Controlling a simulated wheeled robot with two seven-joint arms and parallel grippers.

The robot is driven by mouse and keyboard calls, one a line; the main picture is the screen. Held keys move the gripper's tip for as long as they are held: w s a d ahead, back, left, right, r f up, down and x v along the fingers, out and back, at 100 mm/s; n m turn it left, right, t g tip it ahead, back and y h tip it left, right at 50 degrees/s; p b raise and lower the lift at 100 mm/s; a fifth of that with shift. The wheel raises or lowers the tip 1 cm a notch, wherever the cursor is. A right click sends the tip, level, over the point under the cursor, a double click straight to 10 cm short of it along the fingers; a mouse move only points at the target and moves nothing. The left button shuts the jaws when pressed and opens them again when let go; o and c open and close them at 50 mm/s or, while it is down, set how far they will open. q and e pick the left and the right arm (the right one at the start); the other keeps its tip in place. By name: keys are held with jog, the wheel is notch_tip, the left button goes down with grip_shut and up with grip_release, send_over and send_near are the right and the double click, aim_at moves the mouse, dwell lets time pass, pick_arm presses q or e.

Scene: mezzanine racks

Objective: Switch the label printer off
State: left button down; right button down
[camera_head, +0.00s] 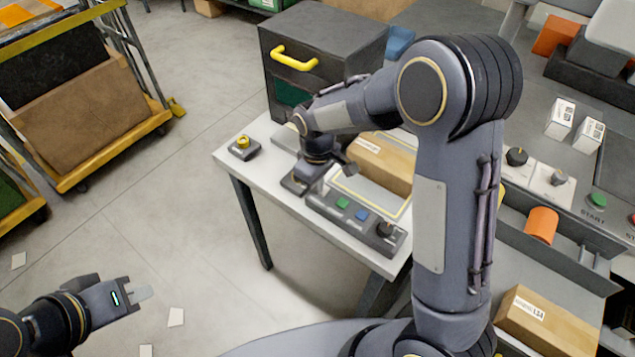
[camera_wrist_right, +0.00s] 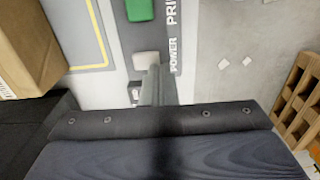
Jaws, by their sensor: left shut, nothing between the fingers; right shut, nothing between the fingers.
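The label printer appears to be the dark box (camera_head: 320,40) with a yellow handle, at the back of the white table. A control panel (camera_head: 372,228) with green and blue buttons and a dark knob lies at the table's front edge. In the right wrist view, a pale rocker switch (camera_wrist_right: 147,60) sits beside the word POWER, next to the green button (camera_wrist_right: 139,9). My right gripper (camera_wrist_right: 156,84) is shut and empty, its fingertips close to the switch; contact cannot be told. My arm hides the switch in the head view. My left gripper (camera_head: 140,294) is shut and empty over the floor.
A yellow push button box (camera_head: 238,149) stands at the table's left corner. A cardboard box (camera_head: 385,165) lies behind the panel. A yellow cart (camera_head: 110,150) stands at the left. Open floor lies between cart and table.

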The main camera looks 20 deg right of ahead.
jog(key=shift+f+b, duration=0.3)
jog(key=shift+s+a+r, duration=0.1)
jog(key=shift+s, duration=0.05)
jog(key=shift+w+d+r+p, duration=0.2)
jog(key=shift+w+d+p, duration=0.15)
jog(key=shift+d, duration=0.1)
jog(key=shift+w+d, duration=0.25)
jog(key=shift+a+r, duration=0.1)
